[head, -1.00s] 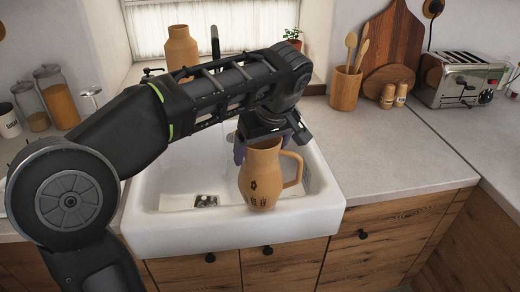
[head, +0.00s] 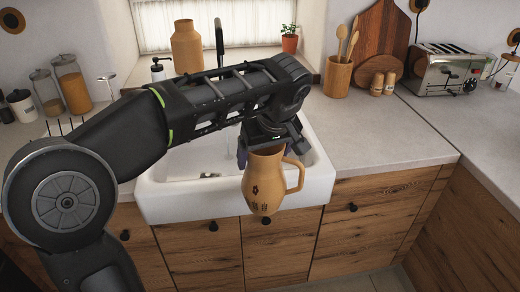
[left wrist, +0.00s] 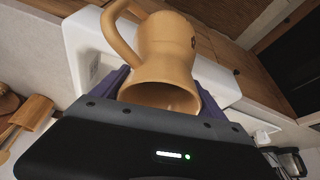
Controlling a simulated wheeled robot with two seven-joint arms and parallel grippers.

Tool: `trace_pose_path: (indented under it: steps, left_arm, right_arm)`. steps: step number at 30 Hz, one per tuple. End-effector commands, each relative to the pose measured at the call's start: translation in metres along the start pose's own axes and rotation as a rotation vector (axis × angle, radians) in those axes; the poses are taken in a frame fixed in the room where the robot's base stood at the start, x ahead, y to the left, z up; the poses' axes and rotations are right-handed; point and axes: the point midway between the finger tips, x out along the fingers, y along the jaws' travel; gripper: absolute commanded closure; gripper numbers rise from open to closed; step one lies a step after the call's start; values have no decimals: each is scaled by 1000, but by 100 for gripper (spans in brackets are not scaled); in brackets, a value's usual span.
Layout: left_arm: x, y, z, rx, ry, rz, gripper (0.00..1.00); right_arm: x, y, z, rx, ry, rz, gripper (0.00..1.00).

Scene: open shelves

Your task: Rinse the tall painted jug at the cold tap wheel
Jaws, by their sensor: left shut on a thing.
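The tall painted jug (head: 264,185) is tan with dark painted marks and a side handle. It is upright in the head view, in front of the sink's front wall. My left gripper (head: 266,143) is shut on the jug near its rim, from above. The left wrist view shows the jug (left wrist: 172,62) between the purple finger pads, its open mouth facing the camera. The white sink (head: 165,205) is behind the jug. A dark tap spout (head: 219,42) rises behind the sink; its wheels are hidden behind my arm. My right gripper is not in view.
A soap bottle (head: 157,70) and large tan vase (head: 187,47) stand behind the sink. A small potted plant (head: 290,40), a utensil pot (head: 337,76) and a toaster (head: 445,70) stand to the right. The counter right of the sink (head: 380,130) is clear in front.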

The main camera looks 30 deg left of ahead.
Motion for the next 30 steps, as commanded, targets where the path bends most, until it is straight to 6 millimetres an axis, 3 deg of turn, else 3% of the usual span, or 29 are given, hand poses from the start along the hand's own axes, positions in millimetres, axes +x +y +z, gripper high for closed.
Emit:
trace_pose_path:
  steps: [10, 21, 25, 30]
  left_arm:
    - [54, 22, 37, 268, -2, 108, 90]
    - [147, 64, 99, 732, -6, 300, 90]
    - [159, 71, 108, 803, -1, 332, 90]
    - [157, 71, 106, 798, 2, 330, 90]
  right_arm:
    - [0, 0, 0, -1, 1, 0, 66]
    - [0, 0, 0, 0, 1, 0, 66]
    - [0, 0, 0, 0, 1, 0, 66]
    - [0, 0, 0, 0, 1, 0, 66]
